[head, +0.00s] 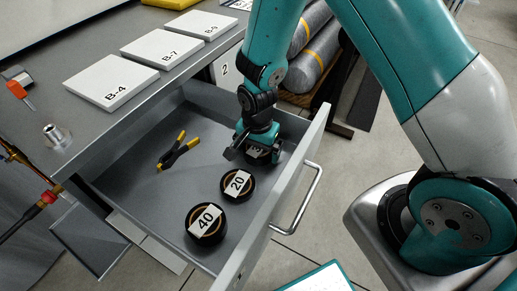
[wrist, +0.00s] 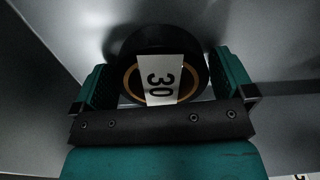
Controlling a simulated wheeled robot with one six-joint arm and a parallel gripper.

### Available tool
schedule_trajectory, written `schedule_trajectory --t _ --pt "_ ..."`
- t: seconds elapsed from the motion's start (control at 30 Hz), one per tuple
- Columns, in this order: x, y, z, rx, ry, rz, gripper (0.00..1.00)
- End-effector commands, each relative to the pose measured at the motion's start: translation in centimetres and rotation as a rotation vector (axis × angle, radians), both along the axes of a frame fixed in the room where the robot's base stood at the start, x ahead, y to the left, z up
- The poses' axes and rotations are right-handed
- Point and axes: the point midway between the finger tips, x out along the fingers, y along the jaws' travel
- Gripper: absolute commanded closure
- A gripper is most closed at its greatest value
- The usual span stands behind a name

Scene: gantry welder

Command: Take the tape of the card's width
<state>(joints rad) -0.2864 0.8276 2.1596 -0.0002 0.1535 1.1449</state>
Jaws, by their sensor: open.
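Three black tape rolls with white number labels lie in an open grey drawer (head: 135,188). The roll labelled 40 (head: 206,224) is nearest the front, and the roll labelled 20 (head: 237,185) is in the middle. My gripper (head: 256,148) is down in the drawer over the third roll and mostly hides it in the head view. In the wrist view this roll, labelled 30 (wrist: 160,80), lies between the open fingers of my gripper (wrist: 163,84), one on each side. A teal-edged white card or board (head: 322,280) shows at the bottom edge; no writing on it is readable.
Yellow-and-black pliers (head: 174,152) lie in the drawer left of the rolls. The drawer's front wall (head: 292,175) and handle (head: 301,197) stand close to my gripper. White blocks, including B-4 (head: 110,80), and a metal fitting (head: 56,136) sit on the bench above.

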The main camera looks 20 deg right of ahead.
Motion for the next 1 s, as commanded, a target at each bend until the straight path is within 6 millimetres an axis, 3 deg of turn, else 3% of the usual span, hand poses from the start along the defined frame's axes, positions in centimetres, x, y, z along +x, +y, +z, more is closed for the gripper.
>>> schedule_trajectory --t 0.07,0.2,0.47,0.67,0.77,1.0 --pt "0.0 0.0 0.0 0.000 0.000 0.000 0.05" --pt "0.0 0.0 0.0 0.000 0.000 0.000 0.36" --pt "0.0 0.0 0.1 0.000 0.000 0.000 0.36" --pt "0.1 0.0 1.4 0.001 -0.003 0.000 0.36" --pt "0.1 0.0 3.1 0.001 -0.004 0.000 0.36" --pt "0.2 0.0 10.4 0.002 -0.009 0.000 0.36"
